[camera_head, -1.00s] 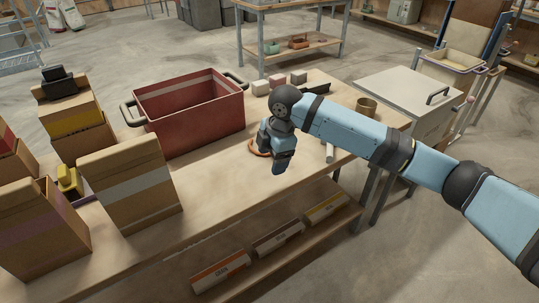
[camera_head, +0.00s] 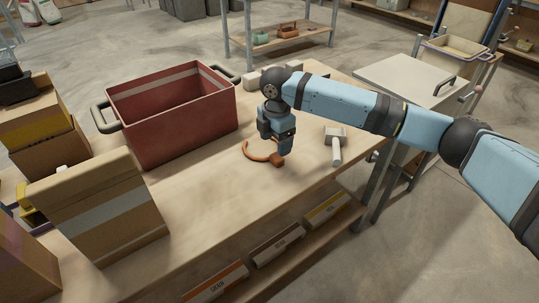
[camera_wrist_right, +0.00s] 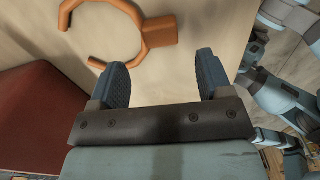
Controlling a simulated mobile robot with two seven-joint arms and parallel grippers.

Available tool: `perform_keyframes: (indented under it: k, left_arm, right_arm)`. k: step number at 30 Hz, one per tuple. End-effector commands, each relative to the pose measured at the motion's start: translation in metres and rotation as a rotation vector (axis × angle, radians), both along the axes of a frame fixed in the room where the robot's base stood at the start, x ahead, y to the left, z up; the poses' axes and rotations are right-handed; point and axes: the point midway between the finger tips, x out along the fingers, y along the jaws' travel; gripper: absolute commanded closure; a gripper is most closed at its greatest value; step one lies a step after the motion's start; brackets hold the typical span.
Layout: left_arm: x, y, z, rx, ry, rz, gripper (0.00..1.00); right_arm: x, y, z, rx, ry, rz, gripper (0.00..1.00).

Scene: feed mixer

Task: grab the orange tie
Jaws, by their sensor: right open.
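The orange tie (camera_head: 254,157) is a curved open loop with a blocky end, lying on the wooden workbench (camera_head: 205,195) to the right of the red bin. In the right wrist view the tie (camera_wrist_right: 160,32) lies beyond the fingertips, its block ahead of the gap between them and its loop to the left. My right gripper (camera_head: 287,150) points down at the tie from above in the head view. In the right wrist view its fingers (camera_wrist_right: 162,75) are apart with nothing between them. My left gripper is in neither view.
A red bin (camera_head: 180,125) with dark handles stands left of the tie. A grey-headed mallet-like tool (camera_head: 336,148) lies right of my gripper. A cardboard box (camera_head: 98,215) stands at the front left. Labelled grain packs (camera_head: 277,243) lie on the lower shelf.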

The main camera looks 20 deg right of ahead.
Motion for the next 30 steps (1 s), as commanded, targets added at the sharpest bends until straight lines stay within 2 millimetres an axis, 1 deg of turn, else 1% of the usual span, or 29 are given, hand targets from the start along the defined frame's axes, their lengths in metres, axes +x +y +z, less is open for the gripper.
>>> perform_keyframes:
  k: [5, 9, 12, 15, 20, 23, 24, 26, 27, 30]
  left_arm:
    - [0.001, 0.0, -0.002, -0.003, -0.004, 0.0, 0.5]
    - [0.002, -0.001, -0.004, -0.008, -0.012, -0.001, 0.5]
    - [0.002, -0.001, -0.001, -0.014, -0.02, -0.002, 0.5]
    - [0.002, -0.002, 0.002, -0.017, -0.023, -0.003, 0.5]
    - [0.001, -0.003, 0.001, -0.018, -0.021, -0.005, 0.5]
    - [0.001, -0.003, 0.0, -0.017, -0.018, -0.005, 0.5]
    - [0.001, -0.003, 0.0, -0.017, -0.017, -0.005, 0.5]
    - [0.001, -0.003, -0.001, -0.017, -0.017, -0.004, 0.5]
    - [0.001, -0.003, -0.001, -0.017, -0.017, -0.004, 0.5]
    - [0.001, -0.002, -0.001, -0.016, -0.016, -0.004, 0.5]
  right_arm:
    - [-0.001, -0.003, -0.014, -0.002, 0.002, -0.001, 0.28]
    - [-0.001, -0.006, -0.036, -0.002, 0.002, -0.001, 0.28]
    - [-0.002, -0.005, -0.049, -0.001, 0.001, 0.001, 0.28]
    - [-0.002, -0.005, -0.053, 0.0, 0.0, 0.001, 0.28]
    - [-0.002, -0.005, -0.052, 0.0, -0.001, 0.001, 0.28]
    - [-0.002, -0.005, -0.052, 0.0, 0.0, 0.001, 0.48]
    - [-0.002, -0.005, -0.052, 0.0, 0.0, 0.001, 0.58]
    - [-0.002, -0.005, -0.052, 0.0, 0.0, 0.001, 0.71]
    - [-0.002, -0.005, -0.052, 0.0, 0.0, 0.001, 0.8]
    - [-0.002, -0.005, -0.052, 0.0, 0.0, 0.001, 0.81]
